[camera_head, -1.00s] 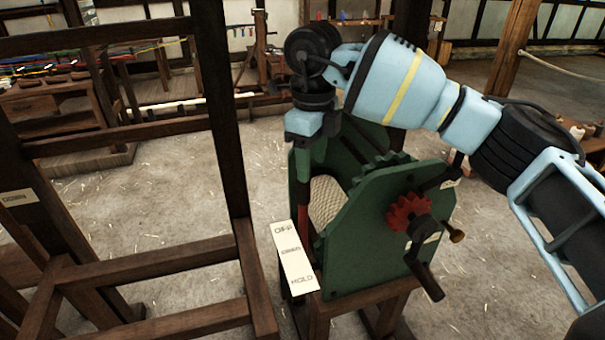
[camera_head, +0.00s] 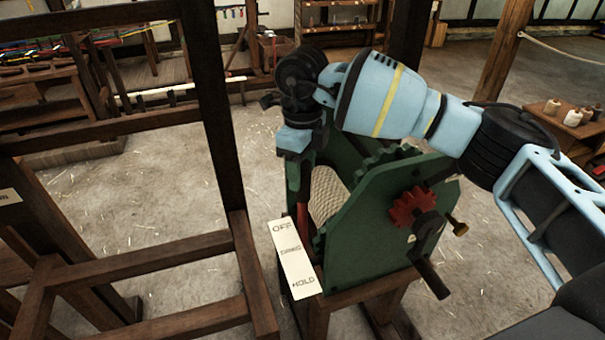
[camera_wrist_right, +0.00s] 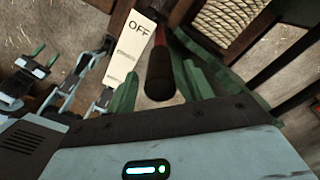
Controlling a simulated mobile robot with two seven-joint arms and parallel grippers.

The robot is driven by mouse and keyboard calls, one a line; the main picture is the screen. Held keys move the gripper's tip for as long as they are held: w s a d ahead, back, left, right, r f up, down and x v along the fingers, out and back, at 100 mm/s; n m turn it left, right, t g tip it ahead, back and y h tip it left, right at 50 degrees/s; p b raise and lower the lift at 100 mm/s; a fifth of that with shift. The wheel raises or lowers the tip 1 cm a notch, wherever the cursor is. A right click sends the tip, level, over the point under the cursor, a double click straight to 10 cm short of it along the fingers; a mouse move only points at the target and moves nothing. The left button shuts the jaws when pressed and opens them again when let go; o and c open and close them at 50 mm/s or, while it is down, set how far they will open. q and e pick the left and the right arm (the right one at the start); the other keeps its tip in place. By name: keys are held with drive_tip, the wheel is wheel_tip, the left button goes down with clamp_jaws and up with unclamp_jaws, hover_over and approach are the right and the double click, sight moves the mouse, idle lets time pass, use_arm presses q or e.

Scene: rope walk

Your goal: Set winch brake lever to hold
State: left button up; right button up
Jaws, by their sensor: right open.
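The green winch (camera_head: 370,225) stands on a wooden stand, with a red pinion (camera_head: 412,207) and crank on its side. A white label plate (camera_head: 295,258) beside it reads OFF at the far end, a middle word I cannot read surely, and HOLD at the near end. The brake lever (camera_head: 302,217), red with a dark grip (camera_wrist_right: 159,78), stands near the OFF end. My right gripper (camera_head: 300,165) is over the lever, its green fingers (camera_wrist_right: 158,88) apart on either side of the grip. My left gripper (camera_wrist_right: 46,56) shows small in the wrist view, its fingers apart.
A dark wooden frame (camera_head: 225,130) stands close at left. A wooden post (camera_head: 403,70) rises behind the winch. Spools (camera_head: 572,117) stand on a table at right. Straw-strewn floor (camera_head: 180,170) is open between.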

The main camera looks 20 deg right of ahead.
drive_tip(key=shift+f, duration=1)
clamp_jaws()
